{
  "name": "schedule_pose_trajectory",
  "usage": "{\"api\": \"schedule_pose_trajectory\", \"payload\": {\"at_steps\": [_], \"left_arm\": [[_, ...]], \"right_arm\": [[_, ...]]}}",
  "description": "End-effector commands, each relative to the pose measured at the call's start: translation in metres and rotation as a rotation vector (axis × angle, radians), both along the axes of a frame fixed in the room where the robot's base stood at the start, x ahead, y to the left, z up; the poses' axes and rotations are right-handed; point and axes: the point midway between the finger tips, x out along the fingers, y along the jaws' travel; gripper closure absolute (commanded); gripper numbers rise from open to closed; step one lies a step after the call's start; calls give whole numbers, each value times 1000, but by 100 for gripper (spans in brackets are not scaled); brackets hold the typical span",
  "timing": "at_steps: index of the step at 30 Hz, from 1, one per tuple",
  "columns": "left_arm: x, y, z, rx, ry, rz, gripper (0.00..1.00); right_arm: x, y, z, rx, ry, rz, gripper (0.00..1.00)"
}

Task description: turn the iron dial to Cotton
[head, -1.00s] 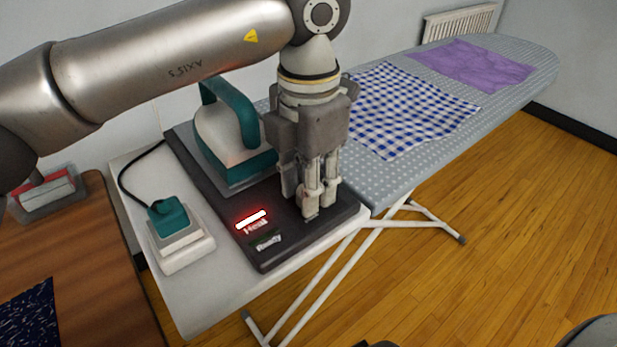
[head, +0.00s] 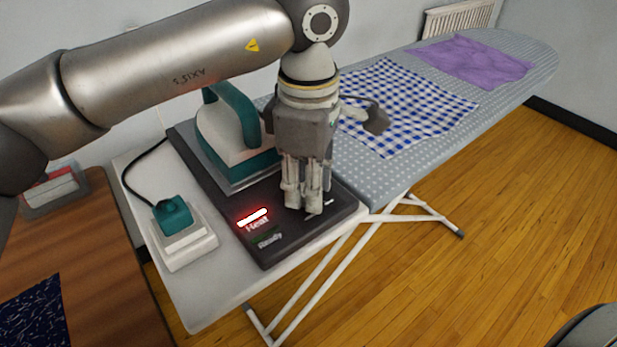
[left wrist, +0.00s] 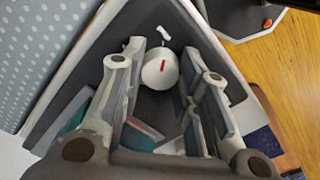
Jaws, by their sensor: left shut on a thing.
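The iron dial (left wrist: 158,71) is a round white knob with a red pointer line, seen in the left wrist view. It sits on the dark base (head: 345,213) of the ironing station; in the head view my fingers hide it. My left gripper (head: 304,207) points down at the base's right front part and is shut on the dial, with one finger on each side. White marks lie beside the knob in the wrist view, but I cannot read the setting names. The teal and white iron (head: 225,140) rests on the base, behind my gripper. My right gripper is out of view.
A red "Heat" light (head: 254,218) glows on the base; the "Ready" label (head: 268,240) is dark. A teal plug block (head: 172,213) stands to the left. A checked cloth (head: 400,105) and a purple cloth (head: 475,62) lie on the ironing board (head: 525,90).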

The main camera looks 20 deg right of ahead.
Motion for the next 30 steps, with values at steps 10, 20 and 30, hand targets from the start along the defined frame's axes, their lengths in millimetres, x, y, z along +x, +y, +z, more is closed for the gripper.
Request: {"api": "schedule_pose_trajectory", "payload": {"at_steps": [10, 20, 30], "left_arm": [[1, 0, 2, -3, -1, -326, 94], [1, -1, 2, -4, -3, -639, 94], [1, -1, 2, -3, -2, -927, 94]], "right_arm": [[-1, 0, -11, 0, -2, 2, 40], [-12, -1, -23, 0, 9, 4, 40], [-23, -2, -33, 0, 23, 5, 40]]}}
